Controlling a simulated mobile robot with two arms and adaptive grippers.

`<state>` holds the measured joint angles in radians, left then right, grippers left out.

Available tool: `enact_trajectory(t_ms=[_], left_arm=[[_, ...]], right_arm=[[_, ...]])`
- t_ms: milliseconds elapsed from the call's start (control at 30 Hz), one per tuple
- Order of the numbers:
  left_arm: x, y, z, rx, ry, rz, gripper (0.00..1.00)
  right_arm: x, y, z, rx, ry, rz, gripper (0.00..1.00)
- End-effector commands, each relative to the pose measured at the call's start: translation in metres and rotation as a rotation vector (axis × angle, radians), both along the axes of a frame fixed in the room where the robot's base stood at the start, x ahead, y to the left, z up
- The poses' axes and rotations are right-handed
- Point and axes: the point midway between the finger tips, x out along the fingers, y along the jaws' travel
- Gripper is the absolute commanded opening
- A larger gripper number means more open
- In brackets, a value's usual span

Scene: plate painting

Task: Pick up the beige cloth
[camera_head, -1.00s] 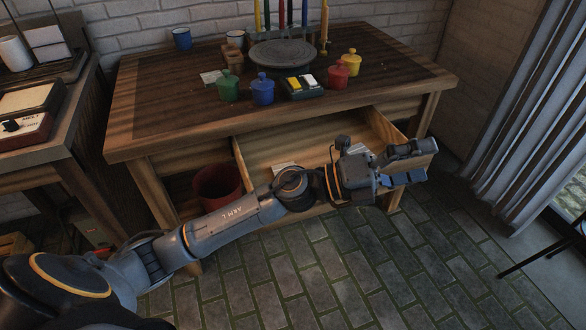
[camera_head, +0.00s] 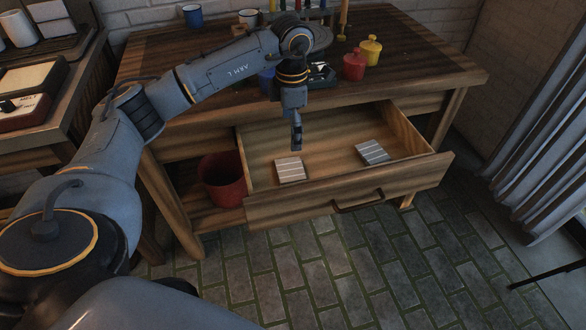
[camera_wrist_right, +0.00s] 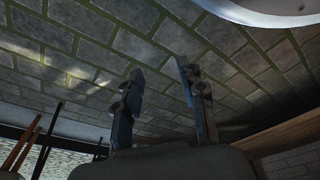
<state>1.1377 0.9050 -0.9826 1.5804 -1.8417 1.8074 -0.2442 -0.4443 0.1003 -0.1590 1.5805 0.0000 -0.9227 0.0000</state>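The open drawer (camera_head: 410,172) of the wooden table holds two folded, striped cloths. The paler, beige one (camera_head: 290,170) lies at the drawer's left front. The grey-blue one (camera_head: 372,152) lies to the right. My left gripper (camera_head: 296,146) points down over the drawer, just above and behind the beige cloth in the picture, apart from it. Its fingers are seen nearly edge-on, so I cannot tell how far apart they are. My right gripper (camera_wrist_right: 160,72) shows only in the right wrist view, with its fingers apart and nothing between them.
A red bucket (camera_head: 222,180) stands left of the drawer. A red pot (camera_head: 354,64) and a yellow pot (camera_head: 371,50) stand on the tabletop behind. My left arm crosses over the table's left part. The brick floor (camera_head: 420,260) in front is clear.

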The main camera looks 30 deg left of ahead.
Motion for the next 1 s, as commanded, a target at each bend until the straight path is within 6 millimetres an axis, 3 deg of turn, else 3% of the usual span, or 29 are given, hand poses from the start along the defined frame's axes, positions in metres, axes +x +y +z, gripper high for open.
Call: enact_trajectory(t_ms=[33,233,567,833,1000], left_arm=[[-0.001,0.0,-0.014,0.001,0.005,0.0,1.0],[-0.001,-0.001,-0.051,-0.002,0.002,-0.002,1.0],[-0.002,-0.001,-0.074,-0.003,0.002,-0.002,1.0],[-0.005,-0.002,-0.113,-0.004,0.003,-0.002,1.0],[-0.004,-0.001,-0.118,-0.004,-0.001,-0.002,1.0]], right_arm=[[0.002,0.0,0.003,0.0,-0.005,0.0,0.4],[0.008,0.001,0.016,0.001,-0.011,-0.002,0.4],[0.011,0.001,0.024,0.001,-0.014,-0.003,0.4],[0.018,0.003,0.036,0.003,-0.025,-0.004,0.4],[0.022,0.003,0.044,0.004,-0.032,-0.004,0.4]])
